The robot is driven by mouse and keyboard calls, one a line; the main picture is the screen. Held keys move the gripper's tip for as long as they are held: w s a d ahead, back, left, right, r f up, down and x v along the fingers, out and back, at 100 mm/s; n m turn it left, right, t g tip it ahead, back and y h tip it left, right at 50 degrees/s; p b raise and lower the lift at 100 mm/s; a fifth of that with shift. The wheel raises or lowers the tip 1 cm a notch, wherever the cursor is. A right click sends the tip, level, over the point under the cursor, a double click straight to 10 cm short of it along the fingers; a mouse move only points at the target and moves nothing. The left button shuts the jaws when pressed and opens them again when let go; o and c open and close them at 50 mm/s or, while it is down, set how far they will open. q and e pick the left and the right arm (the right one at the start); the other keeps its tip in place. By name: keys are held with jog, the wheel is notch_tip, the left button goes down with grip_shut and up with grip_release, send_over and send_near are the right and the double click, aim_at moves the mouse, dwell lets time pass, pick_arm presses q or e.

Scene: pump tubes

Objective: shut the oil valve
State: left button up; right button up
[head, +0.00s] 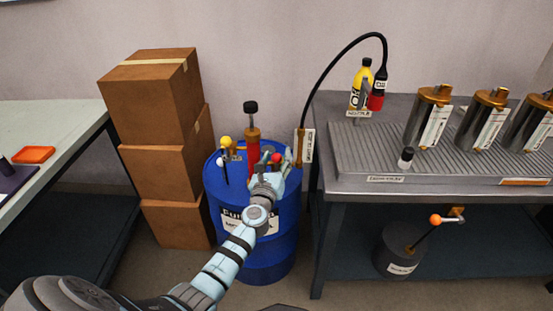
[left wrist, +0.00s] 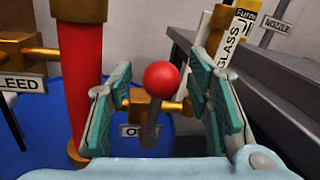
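The oil valve's lever has a red ball knob (left wrist: 162,79) on a grey stem, in front of a brass fitting (left wrist: 173,108). A label starting with "O" (left wrist: 130,131) sits below it, partly hidden. In the head view the red knob (head: 276,159) shows on top of the blue drum (head: 270,245). My left gripper (head: 268,180) is over the drum top. In the left wrist view its teal-padded fingers (left wrist: 160,90) are open, one on each side of the knob, with visible gaps. My right gripper is not in view.
A red pump column (left wrist: 84,85) stands just left of the gripper, with a BLEED label (left wrist: 20,84) beyond. A yellow-ball lever (head: 226,141) is at the drum's left. A gauge-glass tube (left wrist: 236,38) and the grey bench (head: 330,180) stand close right. Boxes (head: 160,120) are stacked left.

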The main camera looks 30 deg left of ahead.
pick_arm(q)
jog(key=shift+s, duration=0.1)
jog(key=v, duration=1.1)
jog(key=shift+s+d, duration=0.2)
jog(key=shift+s, duration=0.2)
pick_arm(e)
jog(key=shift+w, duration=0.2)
